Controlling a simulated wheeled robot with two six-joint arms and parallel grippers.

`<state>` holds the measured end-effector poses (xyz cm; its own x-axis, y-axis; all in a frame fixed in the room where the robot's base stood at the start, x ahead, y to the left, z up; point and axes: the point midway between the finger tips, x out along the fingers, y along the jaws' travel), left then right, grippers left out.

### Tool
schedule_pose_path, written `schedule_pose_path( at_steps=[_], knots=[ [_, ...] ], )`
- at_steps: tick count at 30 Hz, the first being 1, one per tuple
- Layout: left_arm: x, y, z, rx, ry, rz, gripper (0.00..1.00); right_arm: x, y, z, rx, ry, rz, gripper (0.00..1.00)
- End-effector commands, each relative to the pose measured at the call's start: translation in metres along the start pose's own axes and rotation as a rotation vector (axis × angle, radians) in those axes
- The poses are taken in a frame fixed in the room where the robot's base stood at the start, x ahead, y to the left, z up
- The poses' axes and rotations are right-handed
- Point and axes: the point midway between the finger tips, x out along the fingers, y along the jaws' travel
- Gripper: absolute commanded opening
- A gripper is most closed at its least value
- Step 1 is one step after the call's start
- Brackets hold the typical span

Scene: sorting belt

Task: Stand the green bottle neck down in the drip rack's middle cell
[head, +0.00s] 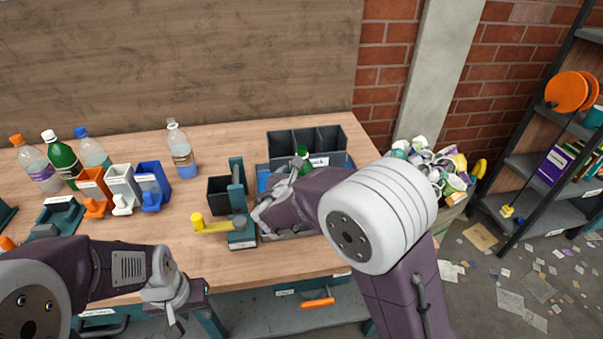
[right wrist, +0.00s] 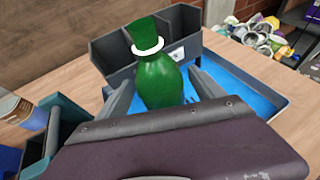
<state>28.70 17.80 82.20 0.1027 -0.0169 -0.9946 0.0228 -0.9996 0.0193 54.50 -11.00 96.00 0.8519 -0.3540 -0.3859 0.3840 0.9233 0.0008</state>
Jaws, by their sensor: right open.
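A green bottle (right wrist: 160,85) with a green top and a white ring below it stands top up in a blue-floored tray; only a small green part of it (head: 302,154) shows in the head view. My right gripper (right wrist: 164,88) is open, with one finger on each side of the bottle; contact cannot be told. In the head view its arm hides most of the tray. The dark three-cell rack (head: 307,139) stands just behind the bottle, and its cells look empty. My left gripper (head: 177,314) is at the table's front edge, its jaws unclear.
Another green bottle (head: 63,160) with a white cap stands at the left among clear bottles. Orange, white and blue bins (head: 153,185) stand in front of them. A fixture with a yellow-knobbed lever (head: 212,224) is left of the tray (right wrist: 285,105). A heaped litter bin is at right.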

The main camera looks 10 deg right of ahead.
Motion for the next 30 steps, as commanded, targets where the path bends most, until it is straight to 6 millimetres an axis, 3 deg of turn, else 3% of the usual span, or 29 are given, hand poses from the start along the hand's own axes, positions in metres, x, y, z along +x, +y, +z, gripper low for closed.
schedule_pose_path(
  at_steps=[9,15,26,29,30],
  knots=[
    [-0.010,0.000,-0.001,0.000,0.000,0.000,0.36,-0.074,0.002,0.002,-0.001,-0.001,0.008,0.78],
    [-0.014,0.000,-0.001,0.000,0.000,0.000,0.36,-0.106,0.001,0.001,-0.001,0.000,0.004,0.78],
    [-0.014,0.000,-0.001,0.000,0.000,0.000,0.36,-0.113,-0.003,-0.002,0.008,0.008,-0.007,0.78],
    [-0.014,0.000,-0.001,0.000,0.000,0.000,0.36,-0.101,-0.038,-0.024,0.145,0.109,-0.114,0.78],
    [-0.014,0.000,-0.001,0.000,0.000,0.000,0.36,-0.096,-0.067,-0.044,0.272,0.189,-0.208,0.78]
  ],
)
